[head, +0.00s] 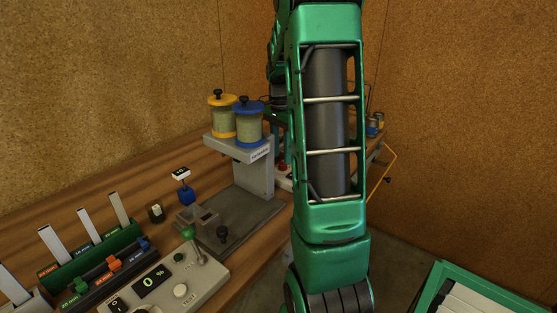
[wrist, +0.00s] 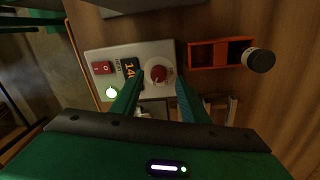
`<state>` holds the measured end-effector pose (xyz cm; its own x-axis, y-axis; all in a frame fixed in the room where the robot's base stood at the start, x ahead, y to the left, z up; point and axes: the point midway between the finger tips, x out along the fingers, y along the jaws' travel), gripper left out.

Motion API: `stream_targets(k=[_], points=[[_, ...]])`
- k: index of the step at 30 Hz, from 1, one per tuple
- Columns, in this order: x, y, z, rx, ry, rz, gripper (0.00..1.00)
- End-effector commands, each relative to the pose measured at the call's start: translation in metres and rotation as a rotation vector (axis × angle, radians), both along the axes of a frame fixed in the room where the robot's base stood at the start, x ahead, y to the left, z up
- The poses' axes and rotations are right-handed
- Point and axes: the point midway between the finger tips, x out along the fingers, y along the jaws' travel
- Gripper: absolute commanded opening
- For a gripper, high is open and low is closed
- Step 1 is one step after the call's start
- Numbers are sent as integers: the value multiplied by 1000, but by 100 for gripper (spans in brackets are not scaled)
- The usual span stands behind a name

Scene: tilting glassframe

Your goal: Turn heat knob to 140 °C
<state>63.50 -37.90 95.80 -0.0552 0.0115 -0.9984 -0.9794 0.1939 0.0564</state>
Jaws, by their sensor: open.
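The heat knob (wrist: 158,73) is a round red knob on a pale control panel (wrist: 148,50) in the wrist view. A dark display (wrist: 130,67) with orange digits sits beside it; "14" is readable, and the rest is hidden or too small. My gripper (wrist: 158,83) is open, with one green finger on each side of the knob. I cannot tell whether either finger touches it. In the head view, a small red part (head: 283,167) on a pale box shows beside my arm, which hides the gripper.
In the head view, a "0 %" control box (head: 185,262) and a grey stand (head: 257,180) with jars occupy the bench.

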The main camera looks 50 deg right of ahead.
Motion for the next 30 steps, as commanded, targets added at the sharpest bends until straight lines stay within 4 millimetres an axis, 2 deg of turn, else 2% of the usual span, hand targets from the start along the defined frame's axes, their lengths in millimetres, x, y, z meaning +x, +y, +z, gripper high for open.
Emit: stream_targets(k=[6, 12, 18, 30], points=[[4, -1, 43, -3, -4, 1, 41], [6, 0, 68, -1, -2, 2, 41], [7, 0, 78, 0, -1, 3, 41], [7, 1, 77, 1, 0, 3, 41]])
